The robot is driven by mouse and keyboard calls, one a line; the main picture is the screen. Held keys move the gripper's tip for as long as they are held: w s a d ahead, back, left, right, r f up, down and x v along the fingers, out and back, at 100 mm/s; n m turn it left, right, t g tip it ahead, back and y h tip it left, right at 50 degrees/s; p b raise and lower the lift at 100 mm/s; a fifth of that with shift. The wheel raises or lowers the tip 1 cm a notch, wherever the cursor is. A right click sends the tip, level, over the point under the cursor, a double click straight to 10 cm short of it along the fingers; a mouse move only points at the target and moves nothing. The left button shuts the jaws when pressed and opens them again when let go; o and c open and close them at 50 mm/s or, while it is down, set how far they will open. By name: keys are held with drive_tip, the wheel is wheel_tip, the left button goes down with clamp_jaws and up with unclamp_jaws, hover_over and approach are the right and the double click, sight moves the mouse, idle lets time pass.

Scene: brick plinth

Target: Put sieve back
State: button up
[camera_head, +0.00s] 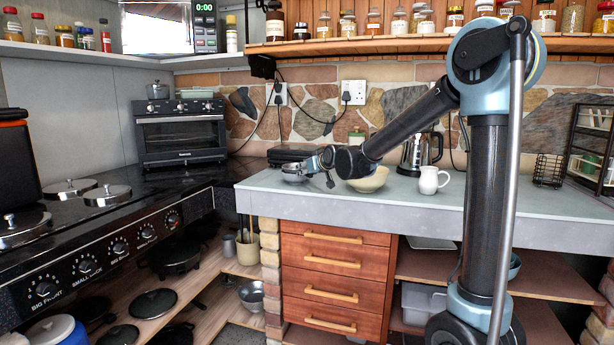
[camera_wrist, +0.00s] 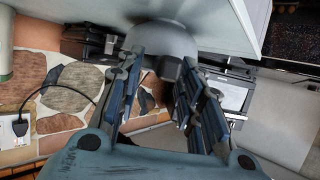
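The sieve (camera_head: 292,171) shows as a small grey metal bowl at the back left of the grey countertop (camera_head: 460,188). In the wrist view the same bowl (camera_wrist: 160,38) fills the top middle, close to the pale counter surface. A dark round part of it points toward the camera. My gripper (camera_head: 312,166) is just right of the bowl in the head view. In the wrist view my gripper (camera_wrist: 163,62) has its two fingers apart, one on each side of that dark part, with background showing between them. Whether a fingertip touches the sieve is unclear.
A cream bowl (camera_head: 370,180), a kettle (camera_head: 420,150) and a white jug (camera_head: 432,180) stand right of my gripper. A black flat appliance (camera_head: 290,155) is behind it. A toaster oven (camera_head: 180,133) is at the left. A spice shelf (camera_head: 400,42) runs above.

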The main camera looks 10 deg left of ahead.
drive_tip(key=v, duration=1.2)
drive_tip(key=s+d+f+m+g+h, duration=0.15)
drive_tip(key=s+d+f, duration=0.25)
drive_tip(key=d, duration=0.4)
drive_tip(key=s+d+f+m+g+h, duration=0.15)
drive_tip(key=s+d+f, duration=0.3)
drive_tip(key=d, duration=0.45)
drive_tip(key=s+d+f+m+h, duration=0.1)
drive_tip(key=s+d+f+h, duration=0.25)
drive_tip(key=d, duration=0.45)
drive_tip(key=s+d+f+m+g+h, duration=0.1)
drive_tip(key=s+d+f+m+g, duration=0.1)
drive_tip(key=s+d+f, duration=0.5)
drive_tip(key=s+d+f+m+g+h, duration=0.1)
drive_tip(key=s+d+f+g, duration=0.2)
drive_tip(key=s+d+f, duration=0.4)
drive_tip(key=s, duration=0.6)
drive_tip(key=shift+s+d+m, duration=0.15)
drive_tip(key=shift+s+m, duration=0.15)
drive_tip(key=shift+m, duration=0.1)
drive_tip(key=shift+f, duration=0.1)
